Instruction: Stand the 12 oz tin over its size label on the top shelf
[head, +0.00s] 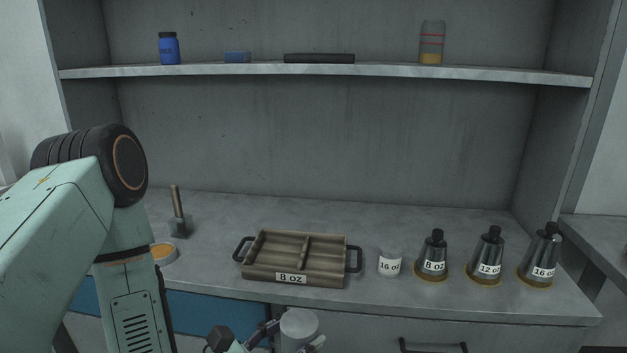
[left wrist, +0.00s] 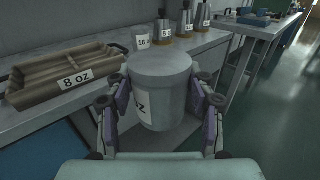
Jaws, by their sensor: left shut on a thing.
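A pale grey round tin (head: 299,326) shows at the bottom of the head view. My left gripper (head: 290,340) is shut on it and holds it upright in front of the bench. In the left wrist view the tin (left wrist: 160,85) stands between the two fingers (left wrist: 160,110). Its white label shows "oz", with the number hidden. The upper shelf (head: 330,71) runs across the cabinet, above the bench. I cannot see any size label on its front edge. My right gripper is not in view.
On the bench stand a wooden tray (head: 298,284) labelled 8 oz, a small white 16 oz tin (head: 390,263) and metal cones labelled 8 oz (head: 433,253), 12 oz (head: 488,252) and 16 oz (head: 543,250). The shelf holds a blue bottle (head: 169,48), a dark bar (head: 319,58) and a jar (head: 431,42).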

